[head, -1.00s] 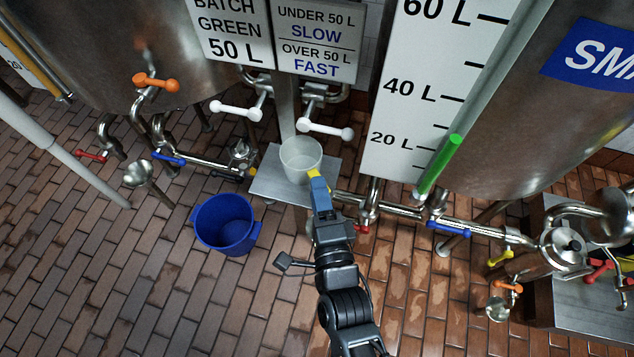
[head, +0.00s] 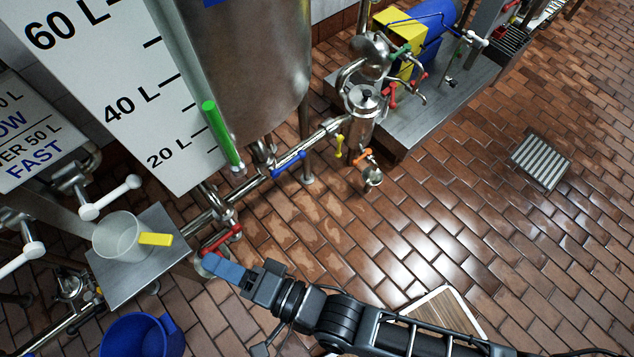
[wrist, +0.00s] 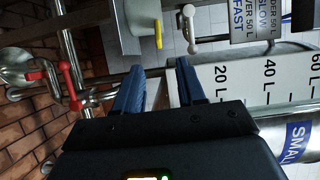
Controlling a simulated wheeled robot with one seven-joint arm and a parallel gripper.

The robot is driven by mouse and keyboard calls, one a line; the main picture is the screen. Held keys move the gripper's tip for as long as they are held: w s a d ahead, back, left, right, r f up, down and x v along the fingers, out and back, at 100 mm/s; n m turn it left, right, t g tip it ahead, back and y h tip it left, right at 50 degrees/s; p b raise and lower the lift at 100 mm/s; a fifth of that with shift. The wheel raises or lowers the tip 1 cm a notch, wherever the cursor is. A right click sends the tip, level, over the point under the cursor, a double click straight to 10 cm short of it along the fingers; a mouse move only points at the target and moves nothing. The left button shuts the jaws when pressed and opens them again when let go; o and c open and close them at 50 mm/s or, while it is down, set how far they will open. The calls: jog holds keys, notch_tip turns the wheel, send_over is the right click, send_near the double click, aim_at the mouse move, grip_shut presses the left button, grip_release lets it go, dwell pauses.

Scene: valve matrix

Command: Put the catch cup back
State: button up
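The catch cup (head: 117,236), a translucent white cup with a yellow handle (head: 155,239), stands upright on the small steel shelf (head: 140,277) at the left of the head view. In the wrist view the cup (wrist: 138,22) shows at the top, partly cut off, its yellow handle hanging toward the pipes. My gripper (head: 222,268) is to the right of the cup, apart from it. In the wrist view its two blue fingers (wrist: 160,68) are spread with nothing held between them.
A red-handled valve (head: 222,238) sits close by my fingers. White valve levers (head: 112,197) flank the cup. A blue bucket (head: 142,335) stands on the floor below the shelf. The pipe with a blue lever (head: 289,164) runs right. Brick floor at the right is mostly clear.

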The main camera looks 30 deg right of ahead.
jog(key=s+d+r+n+t+h, duration=0.1)
jog(key=s+d+n+h, duration=0.3)
jog(key=d, duration=0.9)
jog(key=s+d+r+n+h, duration=0.6)
jog(key=s+d+r+h, duration=0.1)
jog(key=s+d+r, duration=0.8)
jog(key=shift+s+d+r, duration=0.15)
jog(key=shift+s+d, duration=0.1)
jog(key=shift+s, duration=0.15)
